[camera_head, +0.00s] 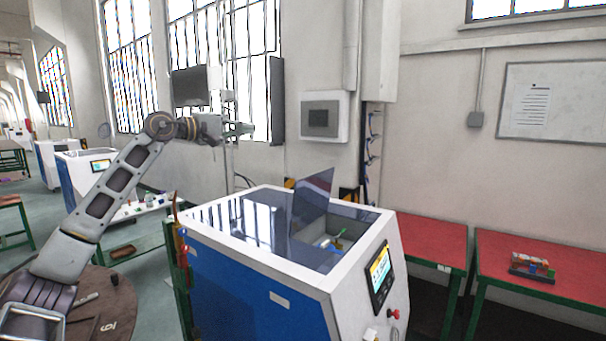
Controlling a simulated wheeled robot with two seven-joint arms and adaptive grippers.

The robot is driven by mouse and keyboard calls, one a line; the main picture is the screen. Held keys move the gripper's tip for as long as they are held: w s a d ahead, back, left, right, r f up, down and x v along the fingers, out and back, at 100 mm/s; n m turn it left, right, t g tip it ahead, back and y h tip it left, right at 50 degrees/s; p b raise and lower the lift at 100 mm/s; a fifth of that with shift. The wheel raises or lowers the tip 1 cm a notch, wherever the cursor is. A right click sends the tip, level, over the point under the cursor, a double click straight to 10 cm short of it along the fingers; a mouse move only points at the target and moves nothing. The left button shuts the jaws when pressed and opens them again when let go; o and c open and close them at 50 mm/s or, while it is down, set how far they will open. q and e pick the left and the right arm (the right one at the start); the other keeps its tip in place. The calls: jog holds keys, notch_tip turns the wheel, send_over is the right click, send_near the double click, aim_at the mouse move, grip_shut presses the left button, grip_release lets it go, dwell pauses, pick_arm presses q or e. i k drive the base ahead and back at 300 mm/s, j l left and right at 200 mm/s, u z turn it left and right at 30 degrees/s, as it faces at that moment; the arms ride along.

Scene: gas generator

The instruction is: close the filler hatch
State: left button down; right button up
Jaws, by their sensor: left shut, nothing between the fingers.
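The generator (258,300) is a blue and white cabinet in the middle of the head view, with a dark glossy top. Its filler hatch (312,203) is a dark, shiny panel that stands raised and tilted from the top. The opening (325,250) to its right is uncovered, and small yellow and green parts show inside. My left gripper (250,129) is shut and empty. It is up in the air in front of the window, above and to the left of the hatch, apart from it. My right gripper is not in view.
Red-topped tables (545,275) stand to the right, one with a small block assembly (532,267). A control screen (380,268) is on the generator's right face. A grey wall box (324,117) hangs behind. The air between my left gripper and the hatch looks clear.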

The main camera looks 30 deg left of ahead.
aim_at(312, 194)
jog(key=i+j, duration=0.25)
jog(key=i, duration=0.2)
jog(key=i+j, duration=0.2)
jog(key=i, duration=0.25)
